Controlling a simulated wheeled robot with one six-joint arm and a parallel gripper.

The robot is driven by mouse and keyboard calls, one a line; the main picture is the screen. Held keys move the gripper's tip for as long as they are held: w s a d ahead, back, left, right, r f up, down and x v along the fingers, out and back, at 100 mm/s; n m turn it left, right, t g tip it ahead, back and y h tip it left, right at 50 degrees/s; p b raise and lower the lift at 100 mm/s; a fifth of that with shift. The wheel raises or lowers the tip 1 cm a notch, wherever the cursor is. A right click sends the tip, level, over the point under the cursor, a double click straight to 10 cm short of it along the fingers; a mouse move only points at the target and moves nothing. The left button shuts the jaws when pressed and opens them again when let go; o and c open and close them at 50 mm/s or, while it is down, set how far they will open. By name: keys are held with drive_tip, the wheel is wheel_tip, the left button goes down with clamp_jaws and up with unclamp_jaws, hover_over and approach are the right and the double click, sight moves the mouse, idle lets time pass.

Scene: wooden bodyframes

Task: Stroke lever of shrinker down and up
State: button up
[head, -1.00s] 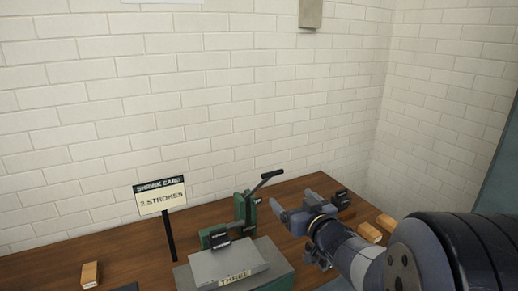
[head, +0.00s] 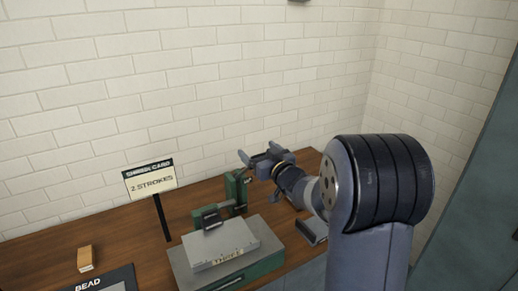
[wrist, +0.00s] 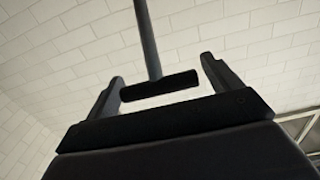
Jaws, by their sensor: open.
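The green shrinker (head: 236,190) stands on the wooden bench behind a grey plate marked THREE (head: 228,244). My gripper (head: 260,156) is at the shrinker's upper right and covers most of its lever in the head view. In the wrist view my open gripper (wrist: 162,70) faces the lever's dark crossbar handle (wrist: 160,88). The handle spans the gap between the two fingers, with its rod (wrist: 147,40) running up and away. I cannot tell whether the fingers touch the handle.
A shrink card reading 2 STROKES (head: 152,180) stands on a post left of the shrinker. A small wooden block (head: 85,258) lies at the left on the bench (head: 130,232). A BEAD panel (head: 100,284) is at the front. A brick wall (head: 200,80) closes the back.

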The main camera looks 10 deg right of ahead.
drive_tip(key=shift+w+a, duration=0.1)
drive_tip(key=shift+w, duration=0.1)
drive_tip(key=shift+c, duration=0.5)
drive_tip(key=c, duration=1.3)
drive_tip(key=shift+f, duration=0.15)
